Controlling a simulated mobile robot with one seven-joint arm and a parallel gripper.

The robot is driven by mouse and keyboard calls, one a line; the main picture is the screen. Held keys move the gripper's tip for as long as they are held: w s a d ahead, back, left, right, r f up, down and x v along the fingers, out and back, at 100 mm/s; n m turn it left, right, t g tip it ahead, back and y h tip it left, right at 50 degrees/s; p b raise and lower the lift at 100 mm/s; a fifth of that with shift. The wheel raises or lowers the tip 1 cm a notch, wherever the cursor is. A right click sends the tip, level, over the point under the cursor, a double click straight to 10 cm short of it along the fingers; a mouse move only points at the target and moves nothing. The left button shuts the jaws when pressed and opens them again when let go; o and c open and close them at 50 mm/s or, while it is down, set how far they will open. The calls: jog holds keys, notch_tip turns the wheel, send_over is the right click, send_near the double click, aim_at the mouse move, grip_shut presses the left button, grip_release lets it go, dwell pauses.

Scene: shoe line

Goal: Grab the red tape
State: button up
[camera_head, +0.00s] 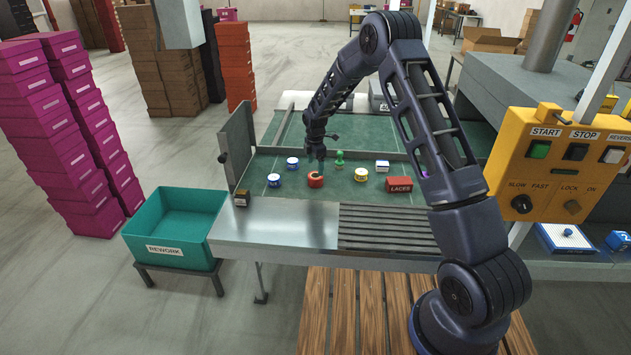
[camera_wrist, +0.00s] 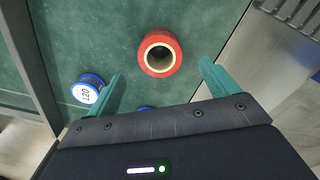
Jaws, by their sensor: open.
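The red tape (camera_head: 316,181) is a red roll lying on the green belt near its front edge in the head view. In the wrist view the red tape (camera_wrist: 177,53) shows as a ring with a pale core around its hole. My gripper (camera_head: 319,166) is above the tape, pointing down, in the head view. In the wrist view my gripper (camera_wrist: 161,70) is open, with one teal finger on each side below the roll and the roll centred ahead of the gap. The fingers do not touch the tape in the wrist view.
Blue-and-white rolls (camera_head: 273,180) lie left of the tape; one roll (camera_wrist: 86,93) is near the left finger. A yellow-and-white roll (camera_head: 361,174), green piece (camera_head: 339,157) and red LACES box (camera_head: 399,185) are to the right.

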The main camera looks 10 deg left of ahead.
aim_at(316, 179)
notch_tip(316, 179, down, 7)
jog(key=shift+f, duration=0.15)
jog(key=c, duration=1.1)
